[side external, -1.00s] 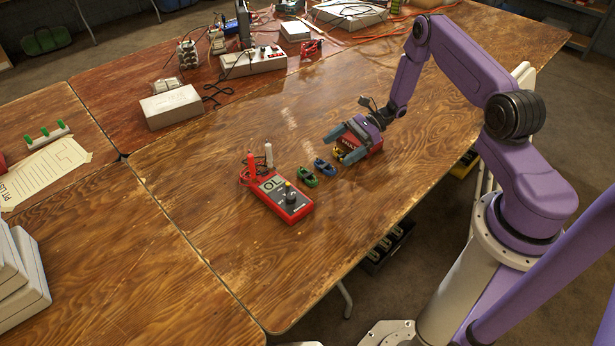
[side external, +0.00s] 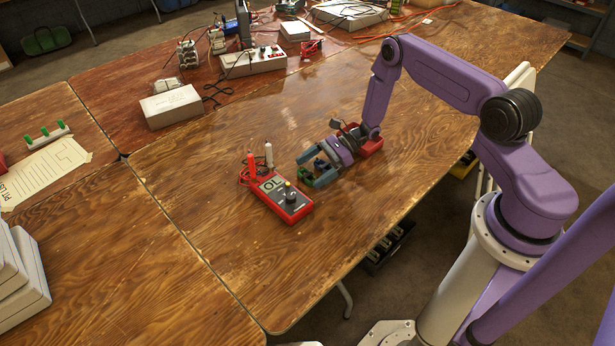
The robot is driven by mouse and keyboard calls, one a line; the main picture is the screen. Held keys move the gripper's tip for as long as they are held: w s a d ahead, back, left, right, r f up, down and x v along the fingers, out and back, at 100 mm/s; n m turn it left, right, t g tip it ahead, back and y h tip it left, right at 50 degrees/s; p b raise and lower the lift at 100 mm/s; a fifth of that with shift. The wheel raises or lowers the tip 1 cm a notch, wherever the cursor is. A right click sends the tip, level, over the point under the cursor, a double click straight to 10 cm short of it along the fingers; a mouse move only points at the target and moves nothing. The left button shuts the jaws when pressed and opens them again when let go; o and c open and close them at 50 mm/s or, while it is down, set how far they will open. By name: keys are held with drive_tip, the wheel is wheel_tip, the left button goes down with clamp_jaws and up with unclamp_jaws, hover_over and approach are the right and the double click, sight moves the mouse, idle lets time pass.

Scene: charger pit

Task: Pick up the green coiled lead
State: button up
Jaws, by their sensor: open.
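The green coiled lead (side external: 305,174) lies on the wooden table just right of the red meter. My gripper (side external: 307,169) is low over the table with its jaws open, its fingertips on either side of the green lead. The lower finger partly covers the lead. I cannot tell whether the fingers touch it. A blue coiled lead (side external: 320,163) shows between the fingers, nearer the palm. The yellow lead is hidden behind my gripper.
The red meter (side external: 283,198), with a red and a white probe upright at its back, stands close to the fingertips. A red object (side external: 372,147) sits behind my wrist. A white box (side external: 172,106) lies farther back. The front of the table is clear.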

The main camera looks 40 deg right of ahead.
drive_tip(key=c, duration=0.8)
drive_tip(key=shift+r, duration=0.2)
